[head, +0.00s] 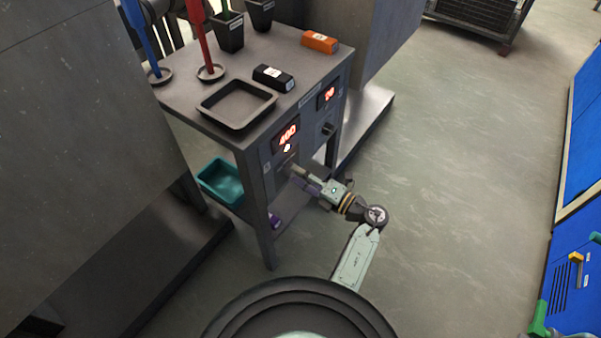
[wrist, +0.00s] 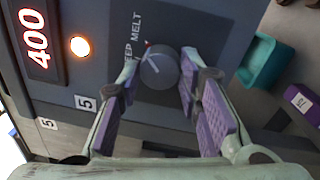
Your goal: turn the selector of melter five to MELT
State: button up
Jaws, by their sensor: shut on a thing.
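The selector (wrist: 161,70) of melter five is a round grey knob on the dark panel (wrist: 205,30), seen in the wrist view. A white line shows on its face, and a small red mark sits by its rim. The lettering MELT and part of another word are beside it; I cannot tell which the line meets. A plate reading 5 (wrist: 85,103) is near it. My gripper (wrist: 158,76) is shut on the knob, one finger on each side. In the head view my gripper (head: 299,173) reaches the panel below the 400 display (head: 287,134) and hides the knob.
A lit lamp (wrist: 80,46) is beside the display. A second display (head: 327,97) and knob (head: 327,129) are farther along the panel. A teal bin (head: 221,179) is on the lower shelf. A dark tray (head: 270,97) is on top. Floor to the right is clear.

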dwell(0.5)
jog(key=o, duration=1.1)
jog(key=shift+o, duration=0.2)
jog(key=shift+d, duration=0.1)
jog(key=v, duration=1.1)
jog(key=shift+s+d, duration=0.3)
jog(key=shift+s, duration=0.05)
